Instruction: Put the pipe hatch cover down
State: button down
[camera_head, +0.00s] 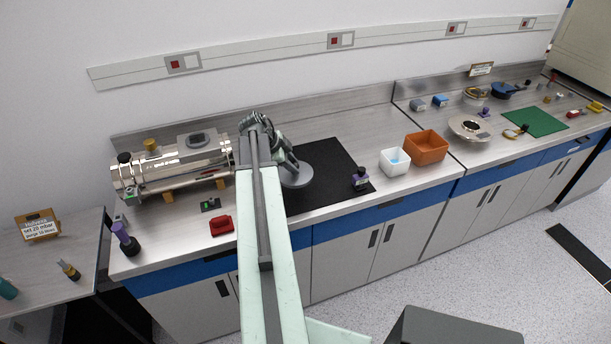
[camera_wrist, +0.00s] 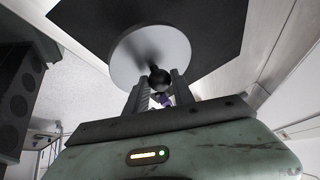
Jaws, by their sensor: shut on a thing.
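The pipe hatch cover (camera_head: 299,177) is a round grey disc with a dark ball knob, and it is over the left part of the black mat (camera_head: 330,160). My gripper (camera_head: 284,163) is at the cover. In the wrist view, my gripper's fingers (camera_wrist: 160,90) are closed around the knob, with the pale disc (camera_wrist: 125,58) beyond them and the black mat (camera_wrist: 215,30) behind. I cannot tell whether the disc touches the mat. My arm hides part of the mat's left side.
A shiny steel cylinder (camera_head: 145,182) lies at the left of the bench. A red block (camera_head: 221,226) is near the front edge. A white bin (camera_head: 394,168) and an orange bin (camera_head: 428,151) stand farther right.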

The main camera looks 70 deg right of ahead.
aim_at(299, 178)
jog(key=w+a+f+b, duration=0.1)
jog(key=a+f+b, duration=0.3)
jog(key=a, duration=0.9)
jog(key=d, duration=0.5)
jog(key=s+d+f, duration=0.1)
jog(key=d, duration=0.4)
jog(key=s+d, duration=0.1)
jog(key=d, duration=0.4)
jog(key=shift+d+f+b, duration=0.3)
jog(key=shift+d+b, duration=0.1)
jog(key=f+b, duration=0.4)
jog(key=shift+d, duration=0.3)
jog(key=shift+r, duration=0.2)
jog(key=shift+f, duration=0.15)
jog(key=c, duration=1.1)
grip_release()
